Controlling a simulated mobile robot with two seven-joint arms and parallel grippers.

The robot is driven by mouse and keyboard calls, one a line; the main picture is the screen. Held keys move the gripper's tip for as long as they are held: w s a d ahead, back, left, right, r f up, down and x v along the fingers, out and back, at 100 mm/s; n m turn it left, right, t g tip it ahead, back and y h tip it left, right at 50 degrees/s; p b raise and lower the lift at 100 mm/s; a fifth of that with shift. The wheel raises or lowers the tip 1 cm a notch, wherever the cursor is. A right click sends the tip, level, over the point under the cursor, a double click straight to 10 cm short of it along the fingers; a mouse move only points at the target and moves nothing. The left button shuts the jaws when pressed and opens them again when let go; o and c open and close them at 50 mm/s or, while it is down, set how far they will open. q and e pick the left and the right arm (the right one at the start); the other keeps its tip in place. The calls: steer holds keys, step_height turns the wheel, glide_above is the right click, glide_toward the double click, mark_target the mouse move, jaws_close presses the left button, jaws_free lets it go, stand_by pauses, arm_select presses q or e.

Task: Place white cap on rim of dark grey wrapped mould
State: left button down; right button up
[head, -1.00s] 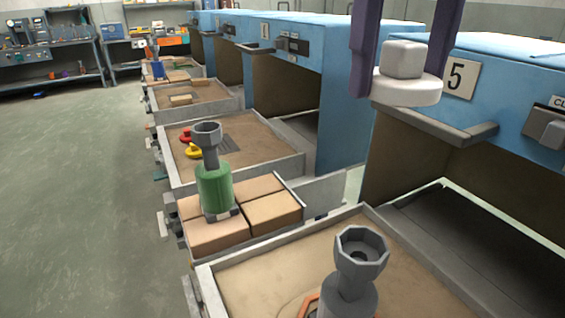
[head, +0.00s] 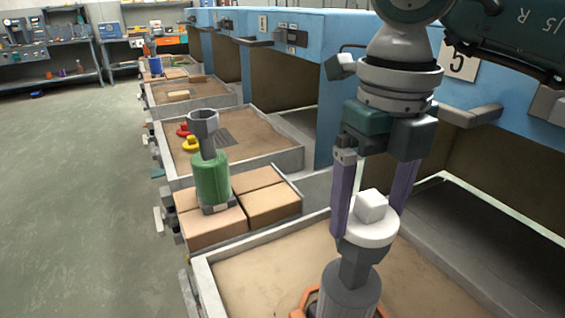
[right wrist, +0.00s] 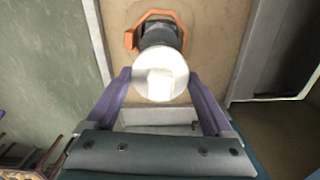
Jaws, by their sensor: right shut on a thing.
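The white cap (head: 371,229), a round disc with a square knob on top, is between the purple fingers of my right gripper (head: 372,210), which is shut on it. It also shows in the right wrist view (right wrist: 160,77). The dark grey wrapped mould (head: 349,290) stands upright below it, in an orange ring on the near tray. In the head view the cap covers the mould's top and looks level. I cannot tell whether it touches the rim. In the right wrist view the mould (right wrist: 158,33) shows beyond the cap. My left gripper is not in view.
The near tray (head: 240,263) has bare sand around the mould. A green wrapped mould (head: 212,175) stands on tan bricks (head: 268,202) at the left. Blue kiln housings (head: 345,95) line the right, with a dark open chamber (head: 470,225) beside the near tray.

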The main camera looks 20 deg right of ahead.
mark_target(373, 196)
steer(key=shift+f, duration=0.25)
steer(key=o, duration=1.1)
steer(key=shift+r, duration=0.1)
step_height(373, 196, up, 12)
steer(key=shift+r+p, duration=0.2)
steer(key=shift+p, duration=0.2)
